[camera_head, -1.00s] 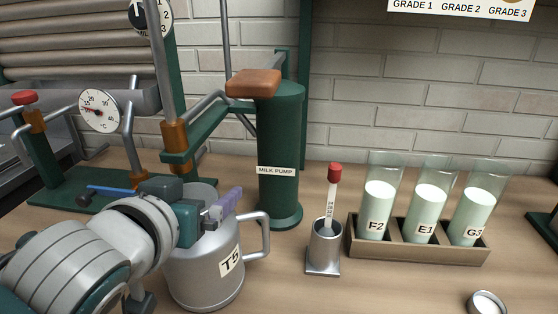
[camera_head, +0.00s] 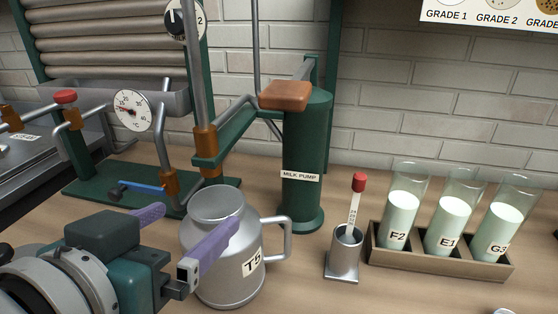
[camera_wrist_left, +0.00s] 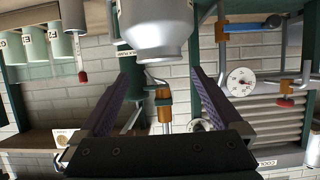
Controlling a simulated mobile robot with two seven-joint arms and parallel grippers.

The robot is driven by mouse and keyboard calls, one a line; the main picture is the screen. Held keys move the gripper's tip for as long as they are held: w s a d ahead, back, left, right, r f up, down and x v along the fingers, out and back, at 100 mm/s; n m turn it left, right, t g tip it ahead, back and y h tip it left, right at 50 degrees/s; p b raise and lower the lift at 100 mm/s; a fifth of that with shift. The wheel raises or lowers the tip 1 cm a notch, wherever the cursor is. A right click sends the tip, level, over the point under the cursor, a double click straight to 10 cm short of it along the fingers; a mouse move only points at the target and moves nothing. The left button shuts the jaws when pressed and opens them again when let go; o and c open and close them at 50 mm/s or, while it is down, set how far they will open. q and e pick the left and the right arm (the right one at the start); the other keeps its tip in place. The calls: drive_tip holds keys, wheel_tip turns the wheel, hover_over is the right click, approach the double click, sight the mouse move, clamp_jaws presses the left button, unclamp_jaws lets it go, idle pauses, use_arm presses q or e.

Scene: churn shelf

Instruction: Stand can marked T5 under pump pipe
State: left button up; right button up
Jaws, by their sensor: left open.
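The grey metal can marked T5 (camera_head: 230,270) stands upright on the wooden counter, its open mouth facing up and its handle to the right. The pump pipe's copper-coloured collar and lower end (camera_head: 206,150) show just above the can's mouth; I cannot tell whether they are exactly centred over it. My left gripper (camera_head: 190,218) is open and empty, at the can's near left side, one purple finger crossing in front of it. In the left wrist view, which is upside down, the can (camera_wrist_left: 153,35) lies beyond the spread fingers (camera_wrist_left: 158,85). My right gripper is out of view.
The green milk pump (camera_head: 305,160) stands behind and right of the can. A thermometer holder (camera_head: 343,255) and a wooden rack (camera_head: 440,263) of milk glasses are farther right. A green stand with a dial (camera_head: 131,110) is at the back left.

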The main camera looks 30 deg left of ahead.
use_arm(q)
drive_tip(key=s+d+f+m+g+h, duration=0.3)
drive_tip(key=s+f+g, duration=0.3)
drive_tip(key=s+g, duration=0.3)
drive_tip(key=s+m, duration=0.1)
drive_tip(key=s, duration=0.2)
drive_tip(key=shift+m+g, duration=0.3)
drive_tip(key=shift+d, duration=0.1)
